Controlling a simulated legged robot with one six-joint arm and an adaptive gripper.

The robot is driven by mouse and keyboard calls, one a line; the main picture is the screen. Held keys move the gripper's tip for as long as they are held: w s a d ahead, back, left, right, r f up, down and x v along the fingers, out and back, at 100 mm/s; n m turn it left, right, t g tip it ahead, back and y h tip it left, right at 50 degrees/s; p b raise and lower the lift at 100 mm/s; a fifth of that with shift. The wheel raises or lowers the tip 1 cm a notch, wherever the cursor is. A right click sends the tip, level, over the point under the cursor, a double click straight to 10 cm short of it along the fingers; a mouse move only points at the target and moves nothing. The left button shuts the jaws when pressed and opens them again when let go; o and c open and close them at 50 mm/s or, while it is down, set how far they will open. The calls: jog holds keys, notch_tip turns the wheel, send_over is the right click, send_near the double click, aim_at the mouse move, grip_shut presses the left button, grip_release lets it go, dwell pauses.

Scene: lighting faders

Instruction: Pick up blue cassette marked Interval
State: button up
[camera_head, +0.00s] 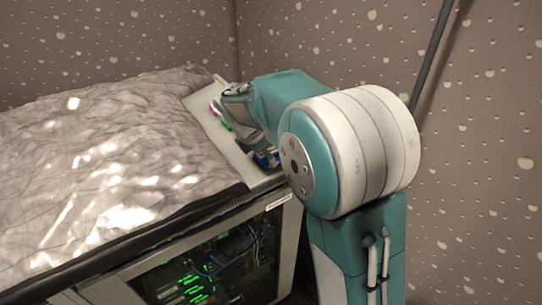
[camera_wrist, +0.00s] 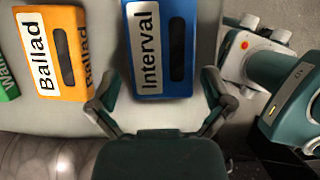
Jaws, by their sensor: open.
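The blue cassette marked Interval (camera_wrist: 180,50) lies on a pale surface in the upper middle of the wrist view, its label reading upward. My gripper (camera_wrist: 160,95) is open, with one finger at each side of the cassette's near end. I cannot tell whether either finger touches it. In the head view a small part of the blue cassette (camera_head: 264,160) shows beside my arm, and most of it is hidden. My gripper's fingers are mostly hidden there too.
An orange cassette marked Ballad (camera_wrist: 75,65) lies left of the blue one, with a green cassette (camera_wrist: 6,80) at the far left edge. A crumpled grey cover (camera_head: 110,170) spreads left of the pale ledge (camera_head: 215,135). A wall stands close behind.

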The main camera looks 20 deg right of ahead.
jog(key=shift+d, duration=0.1)
jog(key=c, duration=1)
jog(key=shift+o, duration=0.2)
jog(key=shift+r, duration=0.1)
